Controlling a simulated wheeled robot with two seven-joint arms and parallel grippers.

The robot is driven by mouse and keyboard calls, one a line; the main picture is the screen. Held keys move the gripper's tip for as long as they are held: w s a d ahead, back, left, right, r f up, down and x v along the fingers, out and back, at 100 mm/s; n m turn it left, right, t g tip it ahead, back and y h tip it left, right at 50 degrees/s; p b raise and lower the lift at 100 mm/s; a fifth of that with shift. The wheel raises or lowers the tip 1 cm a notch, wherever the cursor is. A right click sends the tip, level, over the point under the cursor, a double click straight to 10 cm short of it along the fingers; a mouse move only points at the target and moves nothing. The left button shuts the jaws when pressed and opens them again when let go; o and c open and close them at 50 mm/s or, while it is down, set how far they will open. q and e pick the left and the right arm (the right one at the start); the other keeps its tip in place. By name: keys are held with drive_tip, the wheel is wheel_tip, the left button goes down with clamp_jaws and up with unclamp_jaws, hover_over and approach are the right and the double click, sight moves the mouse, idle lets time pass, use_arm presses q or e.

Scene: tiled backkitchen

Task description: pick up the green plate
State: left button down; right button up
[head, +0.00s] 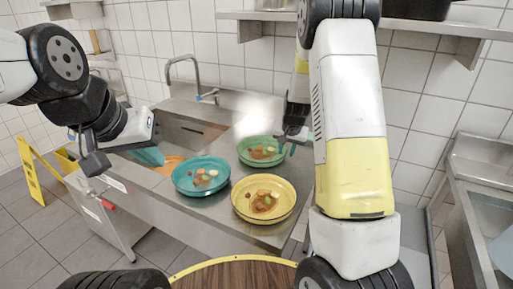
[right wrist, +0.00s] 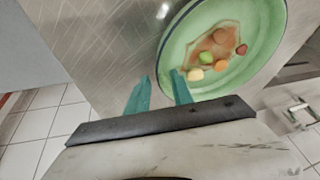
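The green plate (head: 246,144) stands on the metal counter at the back of three dishes, with food pieces in it. It also shows in the right wrist view (right wrist: 260,72), at the upper right. My right gripper (head: 290,146) is at the plate's right side in the head view. In the right wrist view its two teal fingers (right wrist: 160,78) are apart, with the plate's rim close by and one finger overlapping it in the picture. Contact cannot be told. My left gripper (head: 150,156) is away to the left near the sink; its finger gap cannot be made out.
A teal dish (head: 183,185) and a yellow dish (head: 244,213), both holding food, stand in front of the green plate. A faucet (head: 184,66) and sink are at the back left. A shelf (head: 400,26) hangs above. A wooden round surface (head: 235,275) is at the front.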

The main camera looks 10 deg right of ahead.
drive_tip(key=shift+f, duration=0.1)
drive_tip(key=shift+c, duration=0.5)
clamp_jaws()
idle(0.9)
